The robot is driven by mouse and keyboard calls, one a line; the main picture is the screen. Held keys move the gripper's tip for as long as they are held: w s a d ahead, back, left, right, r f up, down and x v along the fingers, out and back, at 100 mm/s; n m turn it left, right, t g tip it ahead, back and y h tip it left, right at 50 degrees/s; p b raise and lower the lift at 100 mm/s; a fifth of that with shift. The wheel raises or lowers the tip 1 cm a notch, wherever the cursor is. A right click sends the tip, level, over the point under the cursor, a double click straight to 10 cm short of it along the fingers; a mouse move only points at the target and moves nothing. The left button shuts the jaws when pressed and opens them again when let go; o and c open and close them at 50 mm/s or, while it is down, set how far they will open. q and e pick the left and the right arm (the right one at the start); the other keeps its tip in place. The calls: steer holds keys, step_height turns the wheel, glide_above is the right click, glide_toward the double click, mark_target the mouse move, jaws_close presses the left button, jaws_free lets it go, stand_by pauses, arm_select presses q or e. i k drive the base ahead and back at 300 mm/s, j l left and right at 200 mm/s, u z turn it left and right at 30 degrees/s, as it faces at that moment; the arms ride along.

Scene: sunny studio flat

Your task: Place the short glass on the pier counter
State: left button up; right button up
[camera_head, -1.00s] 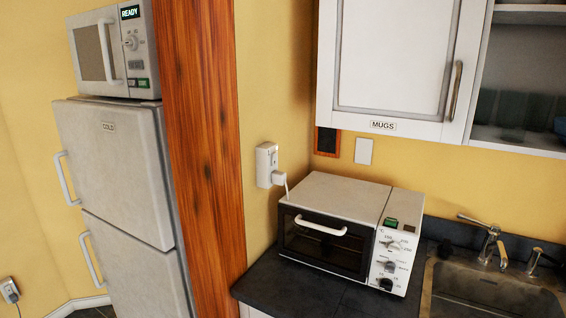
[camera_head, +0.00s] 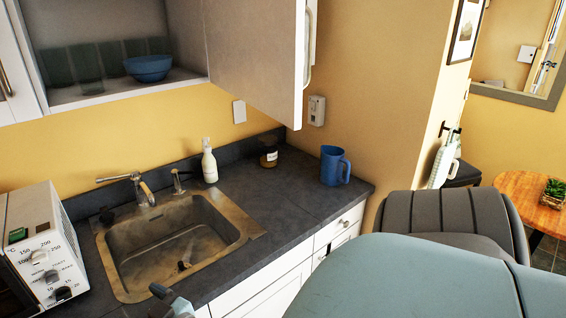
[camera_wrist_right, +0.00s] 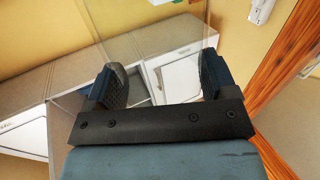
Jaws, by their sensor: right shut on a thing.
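In the right wrist view my right gripper (camera_wrist_right: 158,85) is shut on a clear glass (camera_wrist_right: 148,45), its two dark fingers on either side. The glass is see-through; only faint edges show, and I cannot tell how it is tilted. In the head view a dark counter (camera_head: 290,190) runs from the oven past the sink to a corner at the right. I cannot tell whether this is the pier counter. A small grey-blue gripper part shows at the bottom edge of the head view; I cannot tell which arm it belongs to.
A sink (camera_head: 150,240) is set in the counter. A soap bottle (camera_head: 209,162), a dark jar (camera_head: 269,156) and a blue mug (camera_head: 334,166) stand on it. A white oven (camera_head: 40,250) is at left. An open cabinet door (camera_head: 262,50) hangs above. Bare counter lies before the mug.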

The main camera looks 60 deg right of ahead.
mark_target(308, 199)
steer(key=l+z, duration=0.3)
steer(key=i+l+z, duration=0.15)
steer(key=l+z, duration=0.15)
steer(key=i+l+z, duration=0.15)
steer(key=l+z, duration=0.2)
